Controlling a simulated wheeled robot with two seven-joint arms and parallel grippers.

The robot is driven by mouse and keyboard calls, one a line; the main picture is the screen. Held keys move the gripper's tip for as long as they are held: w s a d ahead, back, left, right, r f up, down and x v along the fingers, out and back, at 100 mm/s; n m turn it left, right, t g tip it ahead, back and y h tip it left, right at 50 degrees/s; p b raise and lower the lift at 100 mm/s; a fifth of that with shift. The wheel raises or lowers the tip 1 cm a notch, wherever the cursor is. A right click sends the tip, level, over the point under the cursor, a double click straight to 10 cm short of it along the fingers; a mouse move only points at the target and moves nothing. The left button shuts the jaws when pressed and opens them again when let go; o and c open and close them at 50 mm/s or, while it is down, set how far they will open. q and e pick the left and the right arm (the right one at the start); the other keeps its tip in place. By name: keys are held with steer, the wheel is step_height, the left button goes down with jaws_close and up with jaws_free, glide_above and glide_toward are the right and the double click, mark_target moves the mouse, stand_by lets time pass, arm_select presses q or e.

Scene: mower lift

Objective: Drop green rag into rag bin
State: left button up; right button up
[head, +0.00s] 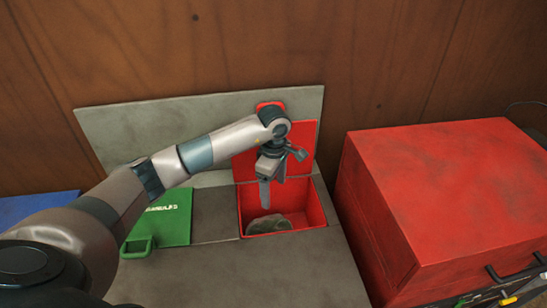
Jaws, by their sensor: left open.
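The rag bin (316,206) is an open red box set into a grey surface, with its red lid (305,150) standing raised behind it. A grey-green rag (268,225) lies low inside the bin, near its front wall. My left gripper (268,192) points down over the bin, open and empty, with its fingers above the rag and apart from it. The arm hides part of the raised lid. My right gripper is not in view.
A green lid with a handle (170,218) and white lettering lies shut left of the bin. A large red box (440,185) stands close on the right. A blue panel (38,208) is at far left. A wooden wall (300,50) rises behind.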

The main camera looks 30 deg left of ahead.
arm_select(q)
step_height(320, 180, up, 16)
steer(key=b, duration=0.4)
steer(key=shift+f, duration=0.15)
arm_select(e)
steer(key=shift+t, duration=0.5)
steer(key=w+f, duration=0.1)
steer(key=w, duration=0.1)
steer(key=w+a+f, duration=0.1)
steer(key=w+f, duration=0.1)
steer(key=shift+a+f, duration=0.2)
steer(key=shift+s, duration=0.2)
